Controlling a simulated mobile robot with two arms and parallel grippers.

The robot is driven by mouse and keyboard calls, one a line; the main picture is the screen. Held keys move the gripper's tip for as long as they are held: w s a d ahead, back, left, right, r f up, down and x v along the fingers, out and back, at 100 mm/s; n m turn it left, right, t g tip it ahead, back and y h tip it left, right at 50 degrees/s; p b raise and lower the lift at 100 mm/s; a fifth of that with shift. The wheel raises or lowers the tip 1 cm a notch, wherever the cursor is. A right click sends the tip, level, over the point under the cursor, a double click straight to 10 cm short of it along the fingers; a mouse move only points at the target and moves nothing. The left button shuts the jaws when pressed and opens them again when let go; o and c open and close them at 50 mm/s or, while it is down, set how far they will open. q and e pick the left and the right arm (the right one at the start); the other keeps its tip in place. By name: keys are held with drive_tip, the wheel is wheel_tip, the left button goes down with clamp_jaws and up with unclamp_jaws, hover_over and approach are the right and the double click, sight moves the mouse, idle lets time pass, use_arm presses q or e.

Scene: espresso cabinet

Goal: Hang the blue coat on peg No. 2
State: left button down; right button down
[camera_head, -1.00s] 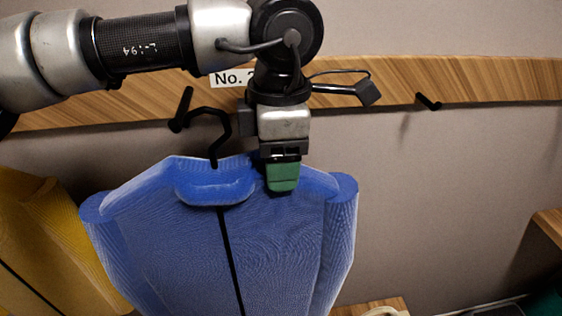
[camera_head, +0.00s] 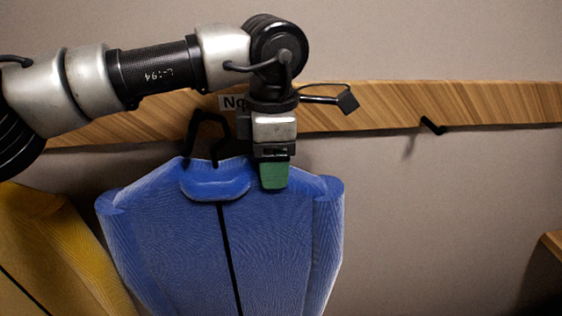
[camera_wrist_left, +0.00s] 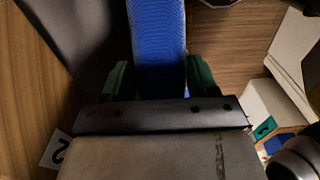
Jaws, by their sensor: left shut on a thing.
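The blue coat (camera_head: 270,245) hangs upright from its black hanger hook (camera_head: 220,122) in the head view. My left gripper (camera_head: 274,176) is shut on the coat's shoulder, right of the collar. In the left wrist view the blue cloth (camera_wrist_left: 158,40) sits between the green fingers (camera_wrist_left: 158,78). The hook overlaps the dark peg (camera_head: 192,135) under the No. 2 label (camera_head: 231,102); I cannot tell whether it rests on the peg. My gripper hides part of the label, which also shows in the left wrist view (camera_wrist_left: 55,149). My right gripper is not in view.
A wooden rail (camera_head: 380,108) runs along the grey wall. A bare black peg (camera_head: 433,125) sticks out farther right. A yellow coat (camera_head: 45,250) hangs close on the left, beside the blue one. A wooden edge (camera_head: 552,245) shows at far right.

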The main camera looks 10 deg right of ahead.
sight(251, 158)
use_arm(q)
drive_tip(key=shift+a+b, duration=0.55)
drive_tip(key=shift+a, duration=1)
drive_tip(key=shift+f+b, duration=0.55)
drive_tip(key=shift+f, duration=0.1)
drive_tip(key=shift+c, duration=1)
unclamp_jaws()
drive_tip(key=shift+s+f, duration=0.1)
